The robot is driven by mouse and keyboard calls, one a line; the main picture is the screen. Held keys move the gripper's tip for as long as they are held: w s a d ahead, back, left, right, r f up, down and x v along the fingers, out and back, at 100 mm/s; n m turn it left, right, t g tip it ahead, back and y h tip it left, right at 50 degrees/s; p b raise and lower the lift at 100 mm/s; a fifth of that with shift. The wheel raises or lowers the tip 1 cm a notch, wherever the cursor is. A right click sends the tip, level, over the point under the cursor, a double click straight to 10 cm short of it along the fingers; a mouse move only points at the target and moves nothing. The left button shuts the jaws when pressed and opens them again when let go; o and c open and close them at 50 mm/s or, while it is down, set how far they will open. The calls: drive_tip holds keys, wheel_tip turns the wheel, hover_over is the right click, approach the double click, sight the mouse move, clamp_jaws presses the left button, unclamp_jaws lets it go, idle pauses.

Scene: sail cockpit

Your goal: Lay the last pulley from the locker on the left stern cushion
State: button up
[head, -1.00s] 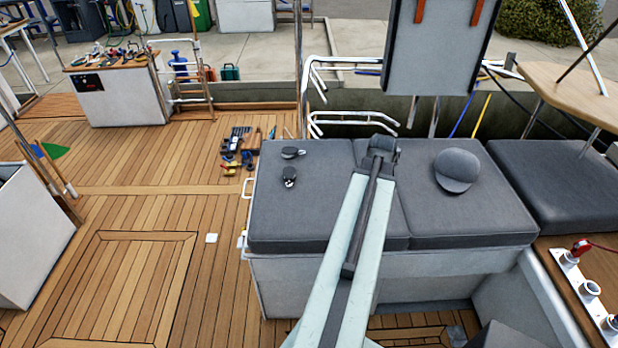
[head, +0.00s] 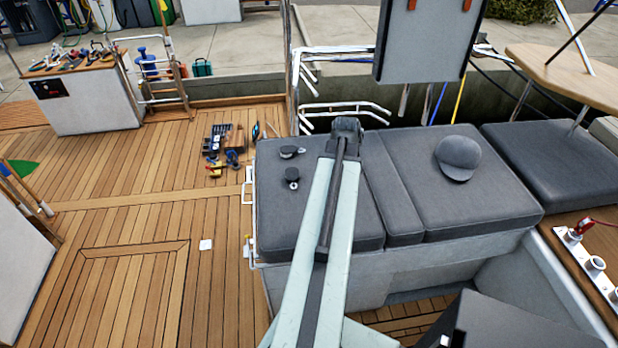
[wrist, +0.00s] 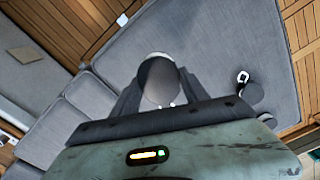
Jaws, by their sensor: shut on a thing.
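My gripper (head: 347,130) is over the back edge of the left grey cushion (head: 290,222) in the head view. In the wrist view my gripper (wrist: 160,98) is shut on a rounded dark grey pulley (wrist: 158,80) with a pale top edge. The held pulley is hidden by the arm's end in the head view. Two other dark pulleys lie on the left part of this cushion, one farther back (head: 288,153) and one nearer (head: 292,176). One of them, with a shiny metal end, also shows at the right of the wrist view (wrist: 250,90).
A grey cap (head: 458,156) lies on the right cushion (head: 480,205). Tools (head: 224,145) lie on the wooden deck left of the seat. The left cushion's front is bare.

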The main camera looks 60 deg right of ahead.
drive_tip(key=w+a+f+n+b, duration=0.25)
drive_tip(key=w+a, duration=0.55)
drive_tip(key=w, duration=0.4)
drive_tip(key=w+a+f+n+b, duration=0.2)
drive_tip(key=w+a+n, duration=0.1)
drive_tip(key=w+a, duration=0.75)
drive_tip(key=b, duration=0.2)
hover_over(297, 208)
drive_tip(key=shift+f+m, duration=0.25)
drive_tip(key=shift+f, duration=0.7)
wheel_tip(297, 208, down, 4)
drive_tip(key=b, duration=0.3)
drive_tip(key=shift+b, duration=0.3)
drive_tip(key=shift+r, duration=0.25)
drive_tip(key=shift+f, duration=0.2)
drive_tip(key=o, duration=1.5)
drive_tip(key=shift+a+r, duration=0.1)
